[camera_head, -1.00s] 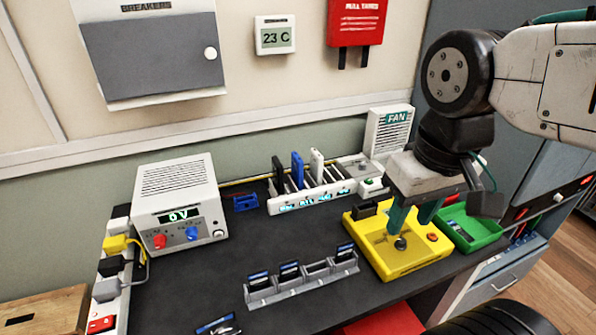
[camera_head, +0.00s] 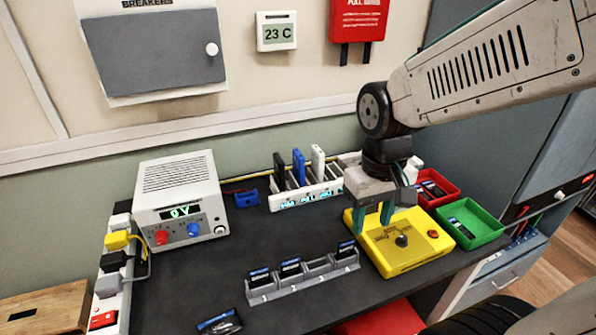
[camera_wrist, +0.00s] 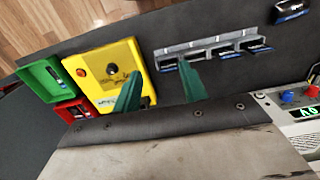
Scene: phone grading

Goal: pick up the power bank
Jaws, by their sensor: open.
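No thing in view is plainly marked as the power bank. Upright slabs stand in a white slotted rack (camera_head: 308,200) at the back: a black one (camera_head: 279,167), a blue one (camera_head: 298,166) and a white one (camera_head: 318,160). I cannot tell whether one of them is the power bank. My gripper (camera_head: 371,224) is open and empty, fingers down, over or beside the left side of a yellow box (camera_head: 408,262), right of the rack. In the wrist view, its fingers (camera_wrist: 159,72) show between the yellow box and a grey holder (camera_wrist: 205,48); the rack is not seen there.
A grey slotted holder (camera_head: 304,285) with dark cards lies front centre, and a dark flat item (camera_head: 219,323) left of it. Green (camera_head: 484,238) and red (camera_head: 452,186) trays stand right of the yellow box. A power supply (camera_head: 180,200) stands left. The middle table is clear.

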